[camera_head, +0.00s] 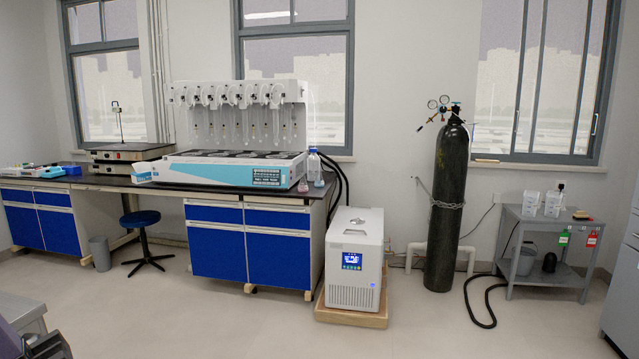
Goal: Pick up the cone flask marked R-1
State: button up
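At the right end of the dark bench top (100,181), beside the distiller (225,171), stands a small clear vessel with a pinkish base (303,186), perhaps a cone flask. Right behind it is a clear bottle with a blue cap (314,166), with another pinkish patch at its foot. They are far off and too small for me to read any mark, so I cannot tell which is R-1. The distiller is white and light blue, with a row of glass tubes hanging above its heating plates.
Blue cabinets (218,254) support the bench. A blue stool (140,219) and grey bin (100,253) stand at left. A white chiller (353,262), black gas cylinder (447,200) and grey side table (530,228) stand to the right.

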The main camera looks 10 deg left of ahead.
aim_at(318, 182)
jog(key=i+u, duration=0.15)
jog(key=i, duration=4.4)
jog(key=i+l+u, duration=0.2)
jog(key=i, duration=0.4)
jog(key=j, duration=0.15)
